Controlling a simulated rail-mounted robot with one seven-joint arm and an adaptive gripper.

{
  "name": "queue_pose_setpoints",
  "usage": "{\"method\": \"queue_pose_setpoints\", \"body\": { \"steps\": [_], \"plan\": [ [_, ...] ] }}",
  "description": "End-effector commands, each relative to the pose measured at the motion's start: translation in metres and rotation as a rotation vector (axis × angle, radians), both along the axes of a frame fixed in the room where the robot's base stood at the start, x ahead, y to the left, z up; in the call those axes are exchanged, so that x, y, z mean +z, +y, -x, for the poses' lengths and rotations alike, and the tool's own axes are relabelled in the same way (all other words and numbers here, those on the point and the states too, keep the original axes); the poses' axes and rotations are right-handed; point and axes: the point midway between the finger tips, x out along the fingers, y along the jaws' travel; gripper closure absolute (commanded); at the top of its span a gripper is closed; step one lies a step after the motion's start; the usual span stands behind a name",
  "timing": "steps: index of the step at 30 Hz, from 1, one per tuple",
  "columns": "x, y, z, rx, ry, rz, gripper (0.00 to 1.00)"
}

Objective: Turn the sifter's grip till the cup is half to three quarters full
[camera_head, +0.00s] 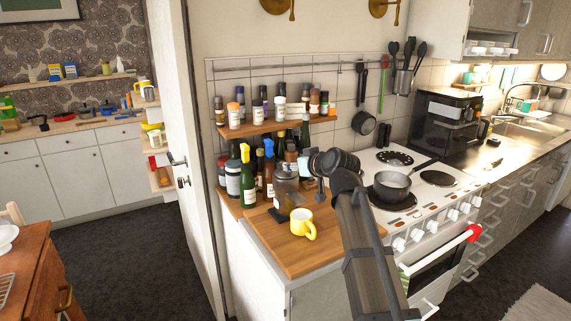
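The sifter looks like a clear jar (286,188) with a dark top, standing on the wooden counter. A yellow cup (302,224) stands upright on the counter just in front of and to the right of the jar. Its inside is too small to make out, so its fill level cannot be told. My gripper (313,172) is at the right side of the jar, above and behind the cup. The sifter's grip cannot be made out clearly there. Whether my fingers touch or close on anything cannot be told.
Bottles crowd the counter (305,258) behind the jar, with a spice shelf (270,127) above. A saucepan (392,186) sits on the white cooker (435,205) to the right. The counter's front is clear. An open door (172,130) stands left.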

Motion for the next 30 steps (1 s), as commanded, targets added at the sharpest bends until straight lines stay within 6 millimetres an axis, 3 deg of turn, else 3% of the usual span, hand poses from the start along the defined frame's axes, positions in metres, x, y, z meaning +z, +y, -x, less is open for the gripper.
{"method": "queue_pose_setpoints", "body": {
  "steps": [3, 10, 25, 29, 30],
  "plan": [
    [-0.008, 0.013, -0.021, 0.001, 0.002, 0.001, 0.53],
    [-0.02, 0.03, -0.045, 0.001, 0.0, 0.0, 0.53],
    [-0.027, 0.037, -0.053, 0.0, -0.001, -0.001, 0.53],
    [-0.027, 0.036, -0.053, 0.0, 0.0, -0.001, 0.99],
    [-0.027, 0.036, -0.053, 0.0, 0.0, -0.001, 1.0]
  ]
}}
